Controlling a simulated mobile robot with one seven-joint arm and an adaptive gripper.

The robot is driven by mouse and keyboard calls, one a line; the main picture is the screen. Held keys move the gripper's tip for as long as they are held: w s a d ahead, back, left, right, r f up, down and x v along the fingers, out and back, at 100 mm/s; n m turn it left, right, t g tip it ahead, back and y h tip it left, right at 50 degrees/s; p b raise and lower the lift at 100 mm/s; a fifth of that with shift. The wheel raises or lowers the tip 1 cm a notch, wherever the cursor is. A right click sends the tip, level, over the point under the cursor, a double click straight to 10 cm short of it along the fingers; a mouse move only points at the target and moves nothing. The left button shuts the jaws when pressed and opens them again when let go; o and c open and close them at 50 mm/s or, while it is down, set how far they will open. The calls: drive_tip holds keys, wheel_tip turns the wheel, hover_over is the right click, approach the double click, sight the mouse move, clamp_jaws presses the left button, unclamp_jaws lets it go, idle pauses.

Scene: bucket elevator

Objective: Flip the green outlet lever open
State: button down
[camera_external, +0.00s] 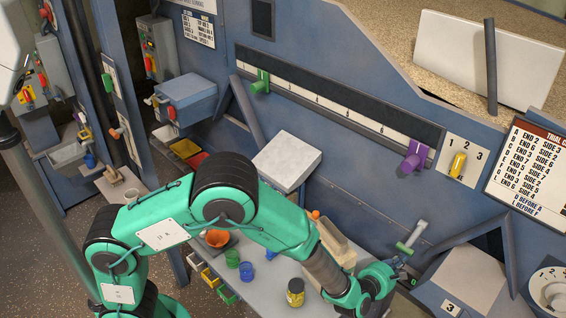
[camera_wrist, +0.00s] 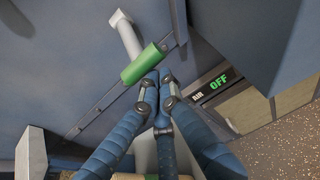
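The green outlet lever (camera_external: 404,249) has a pale grey arm and a green cylindrical grip, and sits low on the blue panel at the right. In the wrist view its green grip (camera_wrist: 145,64) lies slantwise, with the pale arm running up and left from it. My gripper (camera_external: 400,266) is just below the lever in the external view. In the wrist view, the blue fingertips of my gripper (camera_wrist: 160,78) are drawn together just below the right end of the grip. Nothing shows between them. I cannot tell whether they touch the grip.
A grey chute (camera_external: 465,285) stands right of my gripper. A yellow jar (camera_external: 296,292) and a beige container (camera_external: 338,243) stand on the bench to the left. Purple and yellow levers are higher on the panel.

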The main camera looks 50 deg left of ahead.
drive_tip(key=shift+s+r+g+p, duration=0.2)
drive_tip(key=shift+r+g+p, duration=0.5)
drive_tip(key=shift+p, duration=0.85)
drive_tip(key=shift+s+r+g+p, duration=0.15)
drive_tip(key=shift+r+g+p, duration=0.3)
drive_tip(key=shift+r+p, duration=0.8)
drive_tip(key=shift+s+r+g+p, duration=0.2)
drive_tip(key=shift+r+g+p, duration=0.3)
drive_tip(key=shift+p, duration=1.4)
wheel_tip(320, 180, up, 9)
drive_tip(key=g+p, duration=0.3)
drive_tip(key=p, duration=1)
hover_over(405, 251)
drive_tip(key=shift+s+f, duration=0.2)
drive_tip(key=shift+s, duration=0.2)
drive_tip(key=shift+w+d+r, duration=0.15)
drive_tip(key=shift+r, duration=0.1)
drive_tip(key=s+f+b, duration=0.4)
drive_tip(key=s+r+p, duration=0.1)
drive_tip(key=s+r, duration=0.2)
drive_tip(key=r, duration=0.6)
drive_tip(key=shift+s+a+r, duration=0.15)
drive_tip(key=shift+s+a, duration=0.05)
drive_tip(key=shift+s, duration=0.05)
